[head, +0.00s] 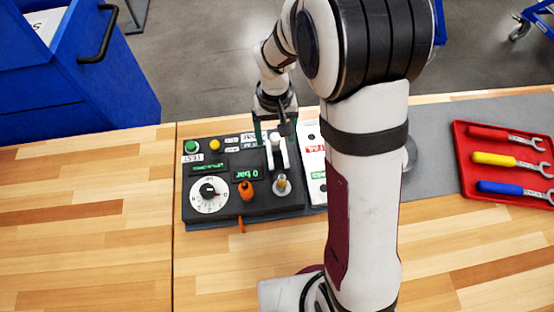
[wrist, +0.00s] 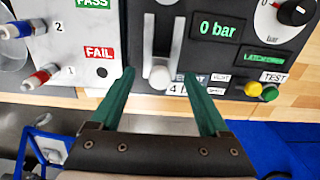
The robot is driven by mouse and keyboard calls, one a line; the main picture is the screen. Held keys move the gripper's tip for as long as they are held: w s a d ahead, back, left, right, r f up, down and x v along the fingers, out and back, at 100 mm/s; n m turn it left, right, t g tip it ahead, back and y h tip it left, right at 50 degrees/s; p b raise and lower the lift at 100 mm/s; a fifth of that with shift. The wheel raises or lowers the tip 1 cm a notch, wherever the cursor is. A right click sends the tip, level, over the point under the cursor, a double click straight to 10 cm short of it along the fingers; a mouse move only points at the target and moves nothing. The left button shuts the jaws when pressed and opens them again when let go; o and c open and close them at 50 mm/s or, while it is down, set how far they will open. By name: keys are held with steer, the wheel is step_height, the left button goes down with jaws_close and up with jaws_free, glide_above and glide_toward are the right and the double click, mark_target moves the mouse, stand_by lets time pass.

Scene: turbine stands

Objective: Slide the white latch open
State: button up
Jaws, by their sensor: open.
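The white latch (head: 275,139) stands at the far end of a pale upright track on the black control panel (head: 222,215). In the wrist view the latch knob (wrist: 159,77) sits at the near end of that track, below the middle. My gripper (head: 275,132) is open, with its green fingers pointing down at the panel around the latch. In the wrist view my gripper (wrist: 160,74) has one fingertip on each side of the knob, with gaps showing. I cannot tell how far the tips are above the panel.
The panel also carries a white dial (head: 208,194), an orange lever (head: 247,190), a brass-tipped fitting (head: 282,185), a green button (head: 191,146) and a yellow button (head: 214,145). A white PASS/FAIL plate (wrist: 88,47) adjoins it. A red tray (head: 463,180) holds three wrenches at right.

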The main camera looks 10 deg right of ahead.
mark_target(276, 137)
steer(key=shift+r, duration=3.1)
steer(key=s+r+m+y, duration=0.1)
steer(key=s+r+m, duration=0.1)
steer(key=s, duration=1)
steer(key=s+d+r+m, duration=0.1)
steer(key=s+r+m, duration=0.2)
steer(key=s, duration=0.8)
steer(key=shift+s+r+m+y, duration=0.3)
steer(key=shift+s+r+y, duration=0.05)
steer(key=shift+s+y, duration=0.05)
steer(key=shift+d, duration=0.1)
